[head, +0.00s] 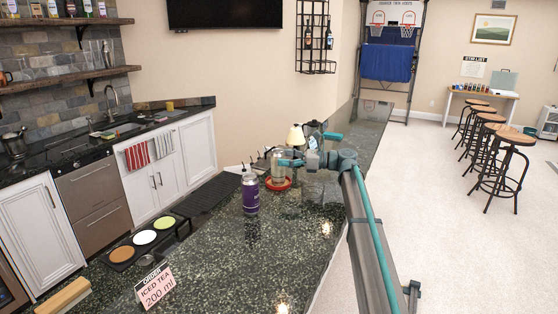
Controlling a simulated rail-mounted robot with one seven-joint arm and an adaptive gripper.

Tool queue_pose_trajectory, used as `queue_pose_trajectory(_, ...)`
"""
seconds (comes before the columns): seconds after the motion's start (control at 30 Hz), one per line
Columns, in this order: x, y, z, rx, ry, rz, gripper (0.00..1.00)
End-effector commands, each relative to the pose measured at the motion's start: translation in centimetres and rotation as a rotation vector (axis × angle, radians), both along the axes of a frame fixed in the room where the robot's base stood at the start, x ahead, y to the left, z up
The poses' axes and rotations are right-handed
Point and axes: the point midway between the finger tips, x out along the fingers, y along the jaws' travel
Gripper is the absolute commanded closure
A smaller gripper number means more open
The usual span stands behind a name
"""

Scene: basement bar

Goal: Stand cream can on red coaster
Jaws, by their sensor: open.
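The cream can (277,168) appears upright on the red coaster (285,184) on the dark stone bar top. The coaster's rim shows around the can's base. My gripper (286,159) is open at the can's upper part, reaching in from the right. The fingers overlap the can in this view, and I cannot tell whether they touch it. Part of the can is hidden behind the gripper.
A purple bottle (250,194) stands just left of and nearer than the coaster. A small lamp (296,136) and dark items stand behind my gripper. An order sign (156,287) and a tray of coloured discs (108,257) are at front left. The front counter is mostly clear.

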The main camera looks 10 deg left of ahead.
Motion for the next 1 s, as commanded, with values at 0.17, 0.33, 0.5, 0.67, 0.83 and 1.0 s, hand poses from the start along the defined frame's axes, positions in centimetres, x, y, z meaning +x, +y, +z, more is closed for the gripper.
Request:
queue_pose_trajectory(0.17, -0.1, -3.7, -0.3, 0.000, -0.001, -0.003, 0.22)
queue_pose_trajectory(0.33, -0.3, -6.8, -0.2, 0.000, 0.000, -0.003, 0.22)
queue_pose_trajectory(0.5, -0.4, -8.8, -0.1, 0.000, 0.000, -0.001, 0.22)
queue_pose_trajectory(0.67, -0.5, -9.6, -0.1, 0.000, 0.000, -0.001, 0.22)
queue_pose_trajectory(0.83, -0.5, -9.6, 0.0, 0.000, 0.001, -0.001, 0.22)
queue_pose_trajectory(1.0, -0.5, -9.7, 0.0, 0.001, -0.004, -0.004, 0.22)
